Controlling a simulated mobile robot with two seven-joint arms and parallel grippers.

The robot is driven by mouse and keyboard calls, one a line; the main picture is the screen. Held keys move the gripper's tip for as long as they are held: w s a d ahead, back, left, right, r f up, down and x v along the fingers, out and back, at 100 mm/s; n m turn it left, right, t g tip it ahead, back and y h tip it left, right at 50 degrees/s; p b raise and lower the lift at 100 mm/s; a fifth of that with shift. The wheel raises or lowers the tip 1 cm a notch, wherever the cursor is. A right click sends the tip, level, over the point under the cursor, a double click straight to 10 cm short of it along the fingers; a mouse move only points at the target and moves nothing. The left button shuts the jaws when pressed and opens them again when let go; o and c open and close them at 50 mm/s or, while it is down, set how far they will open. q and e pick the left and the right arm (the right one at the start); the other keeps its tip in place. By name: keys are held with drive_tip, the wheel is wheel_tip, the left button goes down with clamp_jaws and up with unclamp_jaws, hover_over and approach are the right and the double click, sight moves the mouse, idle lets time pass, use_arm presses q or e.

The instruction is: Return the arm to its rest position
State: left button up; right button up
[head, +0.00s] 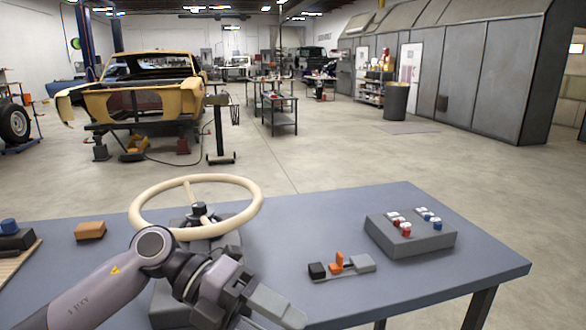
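My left arm (100,290) comes in from the lower left and reaches over the blue-grey table (335,225). Its gripper (265,305) is low in the view, right of and nearer than the cream steering wheel (245,225). The fingers are seen at a slant, and I cannot tell whether they are open or shut. No object shows between them. The forearm and wrist hide part of the wheel's dark base. My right arm and gripper are not in view.
A grey box with red and blue knobs (412,240) sits at the table's right. A small switch unit with an orange lever (338,264) lies left of it. An orange-brown block (90,231) is at the left.

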use_arm(q)
drive_tip(key=w+a+f+n+t+p, duration=0.1)
drive_tip(key=w+a+f+n+t, duration=0.15)
drive_tip(key=n+t, duration=0.95)
drive_tip(key=w+a+f+n+t+p, duration=0.2)
drive_tip(key=a+f+n+t, duration=0.2)
drive_tip(key=n+t, duration=0.85)
drive_tip(key=s+a+f+n+g+y, duration=0.4)
drive_tip(key=a+f+n+y, duration=0.25)
drive_tip(key=f+n, duration=0.35)
drive_tip(key=s+a+f+n+g+y+p, duration=0.1)
drive_tip(key=s+a+f+n+g+y, duration=0.2)
drive_tip(key=s+f, duration=0.8)
drive_tip(key=shift+s+a+f+g+y, duration=0.3)
drive_tip(key=shift+a+f+g+y, duration=0.2)
drive_tip(key=shift+a+g, duration=0.55)
